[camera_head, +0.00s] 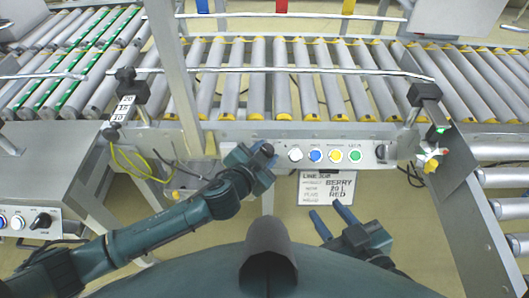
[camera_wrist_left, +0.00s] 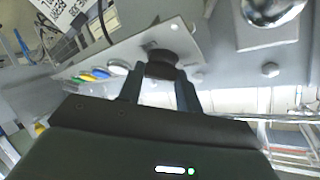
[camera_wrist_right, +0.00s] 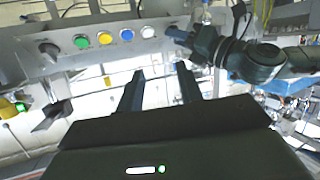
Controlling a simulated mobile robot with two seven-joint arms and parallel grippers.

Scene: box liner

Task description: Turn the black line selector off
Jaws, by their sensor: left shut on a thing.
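A black selector knob (camera_wrist_left: 162,64) is at one end of the button panel (camera_head: 320,160), beside the white button. My left gripper (camera_head: 268,153) has its fingers on both sides of this knob and is shut on it; in the left wrist view (camera_wrist_left: 160,88) the fingers reach the knob's sides. In the head view the gripper hides this knob. A second black knob (camera_head: 381,151) is at the panel's right end, also in the right wrist view (camera_wrist_right: 48,50). My right gripper (camera_head: 332,214) is open and empty, below and apart from the panel.
White (camera_head: 295,154), blue (camera_head: 315,155), yellow (camera_head: 335,156) and green (camera_head: 354,155) buttons line the panel. A roller conveyor (camera_head: 290,90) runs behind. A control box with another black knob (camera_head: 41,221) stands left.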

